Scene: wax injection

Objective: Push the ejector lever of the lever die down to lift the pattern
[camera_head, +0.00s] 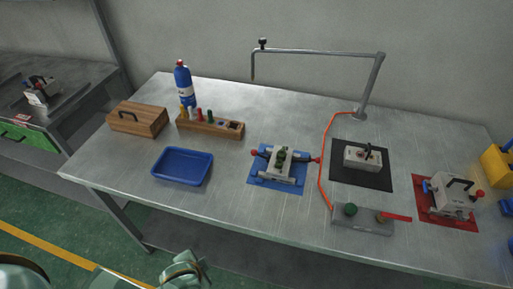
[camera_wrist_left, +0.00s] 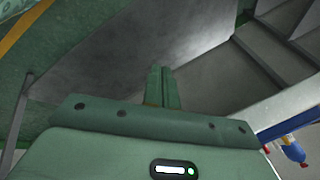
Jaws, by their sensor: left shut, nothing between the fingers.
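A grey metal die (camera_head: 279,164) stands on a blue mat (camera_head: 255,178) near the middle of the bench. A red-knobbed lever (camera_head: 315,159) sticks out on its right and another red knob (camera_head: 254,153) is on its left. Dark green parts show on its top. I cannot tell whether its pattern is raised. My left gripper (camera_wrist_left: 160,73) is shut and empty in the left wrist view, its fingers together. In the head view, green parts of my arm show at the lower edge, well short of the die. My right gripper is not in view.
A blue tray (camera_head: 183,181), wooden box (camera_head: 137,117), wooden rack (camera_head: 210,125) and blue bottle (camera_head: 184,86) are on the left.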

